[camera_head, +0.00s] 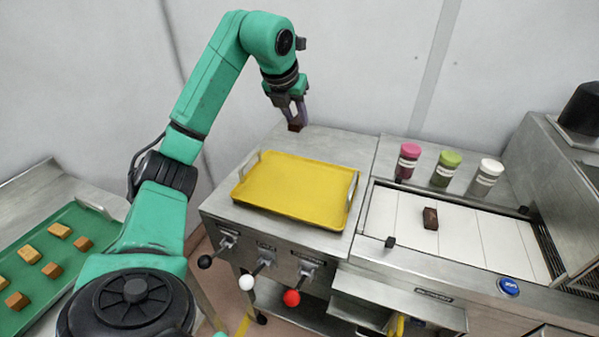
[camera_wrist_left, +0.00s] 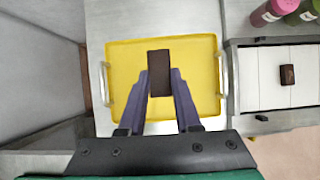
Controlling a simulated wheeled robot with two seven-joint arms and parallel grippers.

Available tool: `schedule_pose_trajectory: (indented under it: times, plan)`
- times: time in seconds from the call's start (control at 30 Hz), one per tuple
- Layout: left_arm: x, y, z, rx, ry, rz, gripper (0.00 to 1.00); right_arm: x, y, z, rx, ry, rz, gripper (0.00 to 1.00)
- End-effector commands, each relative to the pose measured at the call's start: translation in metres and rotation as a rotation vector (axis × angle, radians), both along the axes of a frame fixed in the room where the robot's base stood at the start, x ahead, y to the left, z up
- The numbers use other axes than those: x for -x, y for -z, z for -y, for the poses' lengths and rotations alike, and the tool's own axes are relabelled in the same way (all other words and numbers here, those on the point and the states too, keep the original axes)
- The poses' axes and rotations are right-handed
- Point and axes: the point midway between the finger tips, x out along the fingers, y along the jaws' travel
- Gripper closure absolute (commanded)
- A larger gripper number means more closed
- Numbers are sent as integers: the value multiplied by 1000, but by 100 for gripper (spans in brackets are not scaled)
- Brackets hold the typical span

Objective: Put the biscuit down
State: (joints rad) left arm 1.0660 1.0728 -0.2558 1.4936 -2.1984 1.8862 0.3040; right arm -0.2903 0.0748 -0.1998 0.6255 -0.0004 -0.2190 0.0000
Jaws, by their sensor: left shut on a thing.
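My left gripper (camera_head: 293,110) is shut on a dark brown biscuit (camera_head: 296,126). In the left wrist view the biscuit (camera_wrist_left: 159,73) sits upright between the two fingers of the gripper (camera_wrist_left: 160,88). In the head view it is held near the back edge of the steel counter, behind the yellow tray (camera_head: 297,184). In the wrist view the biscuit covers part of the yellow tray (camera_wrist_left: 122,70), which has a handle at each side and looks empty. How high the biscuit is above the counter is hard to tell. My right gripper is not in view.
A second dark brown block (camera_head: 430,218) lies on the white belt (camera_head: 470,237) at the right. Three jars stand behind it, including a green-lidded jar (camera_head: 446,168). A green tray (camera_head: 65,262) at the left holds several biscuits. Coloured knobs are on the counter's front.

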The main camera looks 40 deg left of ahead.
Motion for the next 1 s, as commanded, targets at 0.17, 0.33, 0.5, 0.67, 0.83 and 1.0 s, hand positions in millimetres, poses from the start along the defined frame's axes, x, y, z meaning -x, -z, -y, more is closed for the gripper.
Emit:
schedule_pose_trajectory:
  times: [0.17,0.33,0.5,0.67,0.83,1.0]
  plan:
    - [1,29,1,-1,2,-7,100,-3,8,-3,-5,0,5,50]
    - [2,86,1,-1,3,-10,100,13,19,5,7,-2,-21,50]
    - [2,139,2,2,3,-7,100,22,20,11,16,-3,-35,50]
    - [2,166,2,2,2,-2,100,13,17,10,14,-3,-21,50]
    - [2,195,2,2,2,-2,100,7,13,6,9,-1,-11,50]
    - [2,200,2,0,2,1,100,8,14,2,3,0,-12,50]
